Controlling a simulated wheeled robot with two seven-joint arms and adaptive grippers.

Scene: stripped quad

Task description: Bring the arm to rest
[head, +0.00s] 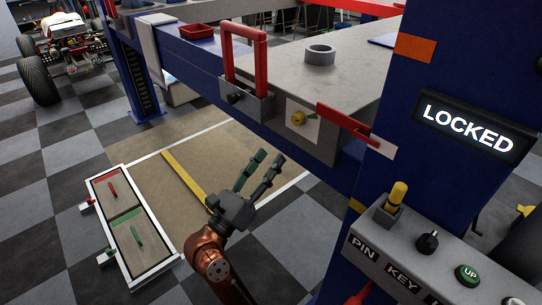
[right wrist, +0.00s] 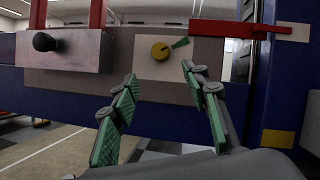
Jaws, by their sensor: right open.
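My right gripper (head: 262,170) is in the middle of the head view, at the end of my copper-coloured arm. Its two green-padded fingers are spread apart with nothing between them. In the right wrist view the open fingers (right wrist: 160,105) point toward a yellow knob (right wrist: 160,51) on a pale plate, and a gap seems to remain between fingertips and knob. A green pointer (right wrist: 180,43) sits to the upper right of the knob. The knob also shows in the head view (head: 298,118). My left gripper is not in view.
A red handle (head: 245,58) stands left of the knob, and a red lever (head: 348,124) sticks out to its right. A blue post carries a lit "LOCKED" sign (head: 468,128). A control box (head: 405,250) juts out below it. A framed floor board (head: 128,228) lies left; checkered floor is open around it.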

